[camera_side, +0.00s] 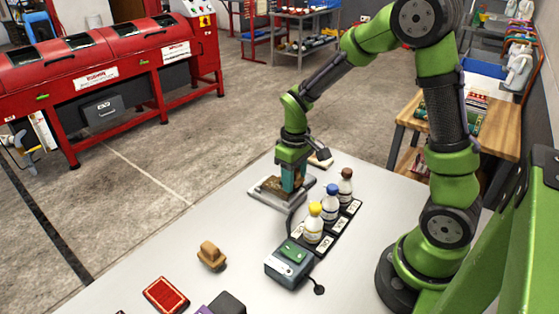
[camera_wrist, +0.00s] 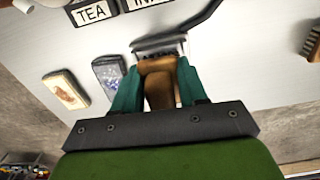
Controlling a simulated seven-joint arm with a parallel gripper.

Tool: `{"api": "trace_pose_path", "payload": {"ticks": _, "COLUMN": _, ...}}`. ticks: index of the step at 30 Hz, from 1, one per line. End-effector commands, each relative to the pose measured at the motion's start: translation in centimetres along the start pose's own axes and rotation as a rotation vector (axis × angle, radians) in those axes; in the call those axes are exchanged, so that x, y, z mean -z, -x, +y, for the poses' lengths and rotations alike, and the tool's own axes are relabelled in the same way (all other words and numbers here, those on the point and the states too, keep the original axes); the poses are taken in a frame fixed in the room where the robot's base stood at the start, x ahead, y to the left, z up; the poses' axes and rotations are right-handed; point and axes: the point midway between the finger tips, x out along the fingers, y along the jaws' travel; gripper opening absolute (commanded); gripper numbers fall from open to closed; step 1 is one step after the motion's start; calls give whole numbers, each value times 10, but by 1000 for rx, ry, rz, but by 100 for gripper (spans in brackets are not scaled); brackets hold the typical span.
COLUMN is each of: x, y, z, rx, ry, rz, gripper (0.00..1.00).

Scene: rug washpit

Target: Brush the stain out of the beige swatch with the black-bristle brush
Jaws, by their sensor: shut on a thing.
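My gripper (camera_side: 291,180) has its teal fingers closed around a brown wooden brush (camera_wrist: 158,82), which also shows low between the fingers in the side view. A dark strip at its far edge looks like black bristles. The brush is over or at a grey tray (camera_wrist: 158,42) on the table; I cannot tell whether the bristles touch it. The beige swatch (camera_wrist: 66,90) lies flat to the left in the wrist view, with an orange-brown stain in its middle. A pale swatch (camera_side: 320,160) just behind my gripper in the side view appears to be the same one.
A dark speckled swatch (camera_wrist: 108,73) lies beside the beige one. Several bottles (camera_side: 330,203) stand on a labelled black strip. A grey device (camera_side: 289,266), a second brush (camera_side: 211,254) and a red swatch (camera_side: 166,295) are nearer the camera.

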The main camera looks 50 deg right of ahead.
Motion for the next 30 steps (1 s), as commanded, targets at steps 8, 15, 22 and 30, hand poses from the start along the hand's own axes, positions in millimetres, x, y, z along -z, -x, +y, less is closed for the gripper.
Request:
{"api": "trace_pose_path", "payload": {"ticks": 8, "x": 13, "y": -14, "z": 0, "rx": -1, "ry": 0, "rz": 0, "gripper": 14}}
{"api": "trace_pose_path", "payload": {"ticks": 15, "x": 35, "y": -20, "z": -1, "rx": 0, "ry": 1, "rz": -1, "gripper": 14}}
{"api": "trace_pose_path", "payload": {"ticks": 22, "x": 25, "y": -19, "z": -1, "rx": 0, "ry": 0, "rz": -1, "gripper": 14}}
{"api": "trace_pose_path", "payload": {"ticks": 30, "x": 0, "y": -19, "z": 0, "rx": 0, "ry": -1, "rz": -2, "gripper": 14}}
